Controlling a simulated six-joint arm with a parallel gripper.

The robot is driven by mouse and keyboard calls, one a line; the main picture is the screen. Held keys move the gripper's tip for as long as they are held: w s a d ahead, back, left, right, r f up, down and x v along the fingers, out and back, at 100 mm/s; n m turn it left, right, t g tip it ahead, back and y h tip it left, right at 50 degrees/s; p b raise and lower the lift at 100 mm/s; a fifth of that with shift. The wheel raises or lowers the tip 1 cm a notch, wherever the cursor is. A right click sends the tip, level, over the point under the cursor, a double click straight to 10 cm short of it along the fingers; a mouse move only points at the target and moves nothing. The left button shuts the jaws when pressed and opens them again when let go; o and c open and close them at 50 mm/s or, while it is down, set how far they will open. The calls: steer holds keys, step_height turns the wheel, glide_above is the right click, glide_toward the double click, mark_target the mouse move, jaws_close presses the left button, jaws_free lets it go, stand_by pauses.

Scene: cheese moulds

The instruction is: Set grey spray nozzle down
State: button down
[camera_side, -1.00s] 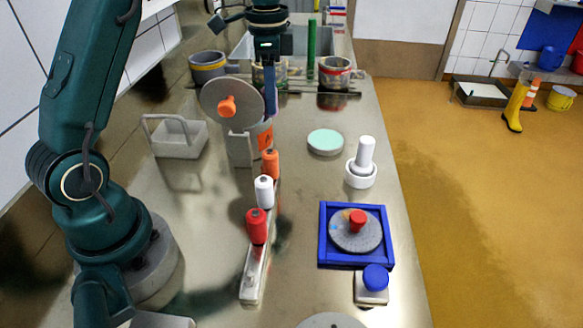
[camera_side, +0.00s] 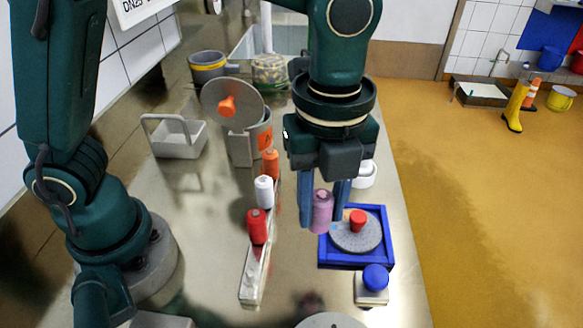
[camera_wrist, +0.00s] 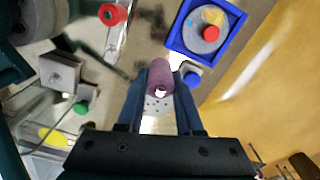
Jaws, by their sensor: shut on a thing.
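A mauve-purple, spool-like nozzle (camera_side: 322,212) is between the blue fingers of my gripper (camera_side: 323,215). In the wrist view the nozzle (camera_wrist: 160,78) shows a pale tip, and my gripper (camera_wrist: 160,85) is shut on it. I see no grey nozzle. The held nozzle appears to be in the air, right of the steel rack (camera_side: 252,278), and in the side view it overlaps the left edge of the blue frame. The rack bears an orange nozzle (camera_side: 271,163), a white nozzle (camera_side: 264,192) and a red nozzle (camera_side: 257,226). The rack's front part is bare, with holes.
The blue square frame (camera_side: 325,252) holds a grey disc (camera_side: 347,240) with a red knob. A block with a blue knob (camera_side: 375,278) stands in front. A handled tray (camera_side: 178,140) is at left.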

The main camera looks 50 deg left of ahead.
steer(key=s+d+f, duration=0.1)
steer(key=d+f, duration=0.1)
steer(key=d, duration=0.1)
steer(key=s+d+f, duration=0.2)
steer(key=d, duration=0.1)
steer(key=s+d+f, duration=0.2)
steer(key=d, duration=0.1)
steer(key=shift+s+d+f, duration=0.1)
steer(key=shift+d+f, duration=0.15)
steer(key=shift+f, duration=2.05)
steer(key=shift+f, duration=0.1)
steer(key=c, duration=0.6)
jaws_free()
steer(key=shift+o, duration=0.2)
